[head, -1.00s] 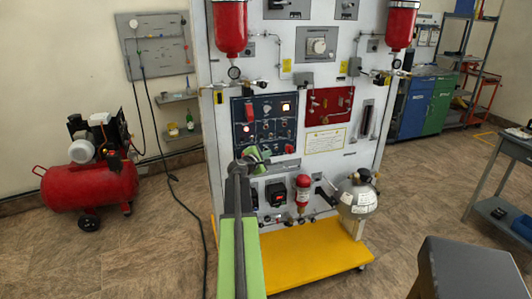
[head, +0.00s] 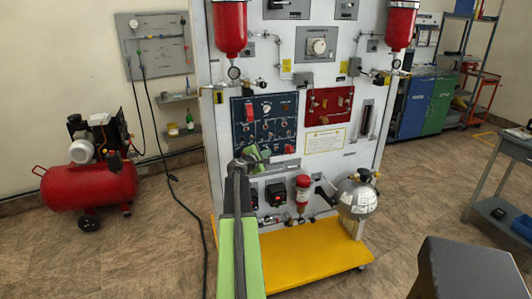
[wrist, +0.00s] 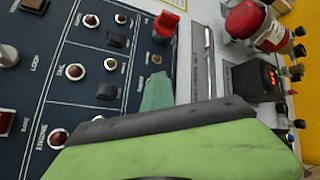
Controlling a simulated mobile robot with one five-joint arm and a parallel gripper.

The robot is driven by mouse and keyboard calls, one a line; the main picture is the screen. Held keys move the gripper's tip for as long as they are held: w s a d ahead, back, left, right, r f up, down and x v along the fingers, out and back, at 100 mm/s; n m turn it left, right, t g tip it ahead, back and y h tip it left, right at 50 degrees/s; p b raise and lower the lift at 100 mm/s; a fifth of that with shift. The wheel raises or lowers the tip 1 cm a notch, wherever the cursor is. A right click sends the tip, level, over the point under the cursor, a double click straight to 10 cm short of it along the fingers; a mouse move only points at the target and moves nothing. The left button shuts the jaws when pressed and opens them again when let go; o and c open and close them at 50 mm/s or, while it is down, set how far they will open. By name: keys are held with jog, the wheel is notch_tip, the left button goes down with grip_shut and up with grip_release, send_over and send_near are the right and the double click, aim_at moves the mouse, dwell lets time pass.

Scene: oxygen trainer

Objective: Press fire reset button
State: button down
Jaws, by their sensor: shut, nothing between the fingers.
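The dark blue control panel (head: 243,138) stands upright on the white trainer board, left of the red panel. The wrist view shows it (wrist: 75,95) close up and turned sideways, with red round lamps, switches and labels such as ENGINE and TAIL. My gripper (head: 256,154) is shut and empty at the panel's lower edge. In the wrist view its green fingertip (wrist: 157,92) reaches the panel just below a small round button (wrist: 157,59). The label there is too blurred to read as fire reset. I cannot tell whether the tip touches the panel.
A red knob (wrist: 166,24) is close to the fingertip. A red compressor (head: 88,188) stands to the left, with open floor between.

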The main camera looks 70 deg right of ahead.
jog(key=shift+s+a, duration=0.45)
jog(key=shift+a, duration=0.15)
jog(key=s+a, duration=0.1)
jog(key=a, duration=0.1)
jog(key=s+a, duration=0.2)
jog(key=shift+s, duration=0.1)
dwell(0.3)
dwell(0.6)
